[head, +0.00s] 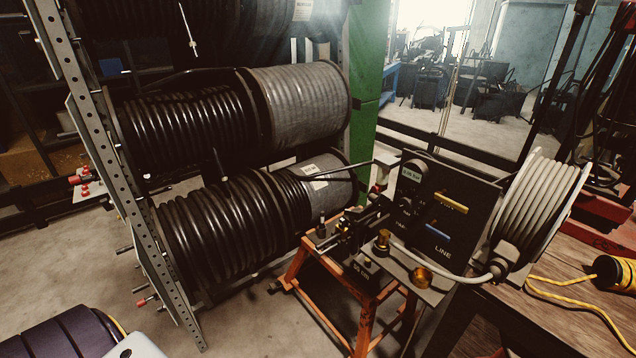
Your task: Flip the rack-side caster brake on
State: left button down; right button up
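An orange stand (365,322) carries the hose crimper bench in the middle of the head view. Its left leg reaches toward the hose rack (130,190). A small dark part (274,287) sits at the foot on the rack side; it may be the caster, but it is too small and dark to show a brake lever or its position. The other feet are hidden or cut off by the lower edge. Neither of my grippers is in view.
Black hose reels (235,225) fill the rack left of the stand. A panel (440,215) with yellow and blue levers stands on the bench, beside a white hose reel (540,205). A wooden table (570,325) is at right. Concrete floor (245,325) is bare between rack and stand.

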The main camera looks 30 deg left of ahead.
aim_at(277, 284)
jog(key=u, duration=1.4)
